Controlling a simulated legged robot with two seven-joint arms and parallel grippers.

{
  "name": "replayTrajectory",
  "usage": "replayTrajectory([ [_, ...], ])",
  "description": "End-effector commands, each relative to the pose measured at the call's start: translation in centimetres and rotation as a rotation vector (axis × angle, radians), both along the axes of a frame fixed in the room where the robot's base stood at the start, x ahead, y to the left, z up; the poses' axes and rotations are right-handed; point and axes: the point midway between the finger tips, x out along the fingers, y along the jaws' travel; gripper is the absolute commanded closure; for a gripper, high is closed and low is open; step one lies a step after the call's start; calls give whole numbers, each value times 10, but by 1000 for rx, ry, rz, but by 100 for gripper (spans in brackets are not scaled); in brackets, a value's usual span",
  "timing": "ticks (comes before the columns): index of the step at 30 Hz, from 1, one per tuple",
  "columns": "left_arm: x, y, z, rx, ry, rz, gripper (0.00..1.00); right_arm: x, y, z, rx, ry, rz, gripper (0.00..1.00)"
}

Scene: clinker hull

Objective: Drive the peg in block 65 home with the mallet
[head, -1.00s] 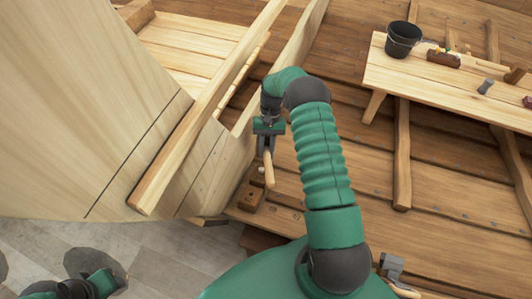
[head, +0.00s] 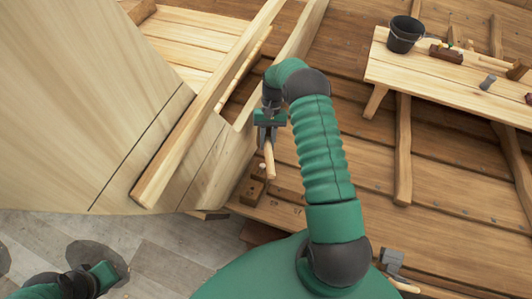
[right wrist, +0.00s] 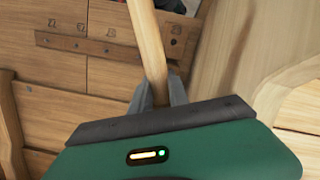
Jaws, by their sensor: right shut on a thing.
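My right gripper (head: 268,143) is shut on a pale wooden handle (head: 269,161), which points down in the head view. In the right wrist view the handle (right wrist: 148,40) runs up from between the grey fingers (right wrist: 160,95). I take it for the mallet's handle; no mallet head shows on it. A small brown block (head: 251,191) sits on a hull plank just below and left of the handle. A pale peg-like end (head: 262,167) shows at its upper side, close to the handle; its number is unreadable. Part of my left arm shows at lower left, without clear fingers.
A bench (head: 440,80) at upper right carries a black bucket (head: 404,34) and several tools. A grey-headed tool (head: 392,259) lies at lower right. A pale upright board wall (head: 70,100) stands close left. The wrist view shows a drilled wooden strip (right wrist: 100,47) on numbered planks.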

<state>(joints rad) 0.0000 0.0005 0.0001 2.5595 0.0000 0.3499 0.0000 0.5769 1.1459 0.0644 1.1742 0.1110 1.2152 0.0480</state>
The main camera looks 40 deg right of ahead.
Motion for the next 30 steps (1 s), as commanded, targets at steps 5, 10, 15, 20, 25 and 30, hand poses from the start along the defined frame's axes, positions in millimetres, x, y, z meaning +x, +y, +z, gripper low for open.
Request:
replayTrajectory([
  [5, 0, 0, -1, 0, 0, 0, 64, -5, 5, -8, 10, 15, 2, 100],
  [10, 0, 0, -1, 0, 0, 0, 64, -5, 4, -8, 9, 15, 2, 100],
  [15, 0, 0, 0, 0, 0, 0, 64, -5, 5, -7, 9, 15, 2, 100],
  [20, 0, 0, 3, 0, 0, 0, 64, -8, 6, -6, 9, 13, 1, 100],
  [25, 0, 0, 2, 0, 0, 0, 64, -8, 6, -7, 8, 14, 2, 100],
  [30, 0, 0, 2, 0, 0, 0, 64, -11, 10, -20, 12, 19, 3, 100],
])
